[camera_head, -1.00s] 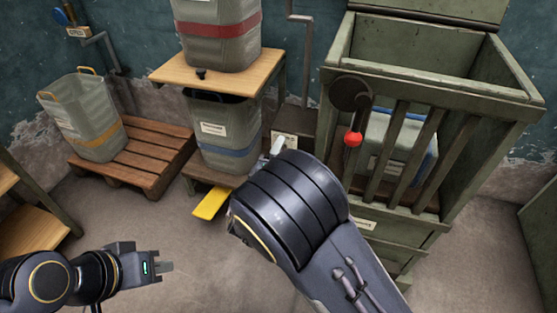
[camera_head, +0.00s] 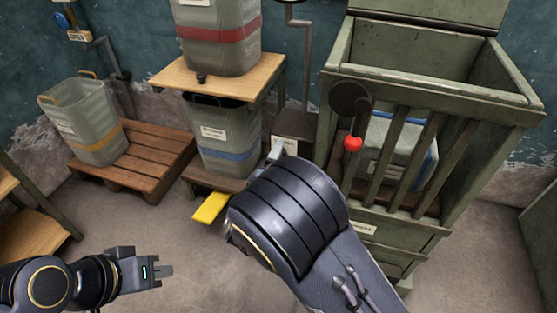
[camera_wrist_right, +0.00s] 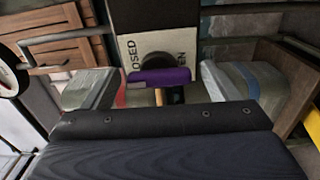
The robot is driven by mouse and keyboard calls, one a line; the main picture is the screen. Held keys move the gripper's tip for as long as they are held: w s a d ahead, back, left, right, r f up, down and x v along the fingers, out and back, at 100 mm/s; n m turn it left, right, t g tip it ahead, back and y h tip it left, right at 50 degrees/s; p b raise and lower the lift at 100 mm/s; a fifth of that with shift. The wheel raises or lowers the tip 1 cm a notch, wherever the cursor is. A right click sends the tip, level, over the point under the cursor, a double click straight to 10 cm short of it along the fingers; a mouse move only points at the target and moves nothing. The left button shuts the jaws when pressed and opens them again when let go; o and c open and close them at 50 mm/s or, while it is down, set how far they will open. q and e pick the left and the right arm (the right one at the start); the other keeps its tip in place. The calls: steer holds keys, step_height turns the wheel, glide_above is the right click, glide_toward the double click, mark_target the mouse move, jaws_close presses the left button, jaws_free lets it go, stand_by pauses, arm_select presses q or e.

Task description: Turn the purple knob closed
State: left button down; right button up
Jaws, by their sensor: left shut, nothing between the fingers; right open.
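The purple knob (camera_wrist_right: 160,77) shows in the right wrist view, its bar lying roughly across the picture under a dark round hub. It sits on a pale plate (camera_wrist_right: 150,48) lettered CLOSED on the left and OPEN on the right. My left gripper (camera_head: 166,271) is shut and empty, low at the left, well apart from the knob.
A green slatted crate (camera_head: 440,88) with a red ball handle (camera_head: 353,143) stands right of my right arm. A wooden shelf (camera_head: 225,75) with bins stands behind. A yellow pedal-like plate (camera_head: 209,207) juts out low. The floor between my arms is clear.

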steer(key=v, duration=0.6)
steer(key=shift+s+p, duration=0.4)
steer(key=shift+p, duration=0.05)
steer(key=s+d+m+g+h, duration=0.2)
steer(key=d+m+g, duration=0.25)
steer(key=d, duration=0.45)
steer(key=s+d+m+g+h, duration=0.25)
steer(key=d+g, duration=0.35)
steer(key=d, duration=0.4)
steer(key=s+d+r+m+g+y, duration=0.1)
steer(key=s+d+m+g+y, duration=0.15)
steer(key=s+y, duration=0.4)
steer(key=s+d+m+g+y, duration=0.2)
steer(key=s+d+m+y, duration=0.15)
steer(key=s, duration=0.65)
step_height(320, 180, up, 33)
steer(key=s+a+m+t+y+p, duration=0.2)
steer(key=t+y+p, duration=0.1)
steer(key=p, duration=2.6)
steer(key=shift+s+a+m+y, duration=0.2)
steer(key=shift+a+m+y, duration=0.05)
steer(key=shift+m+y, duration=0.2)
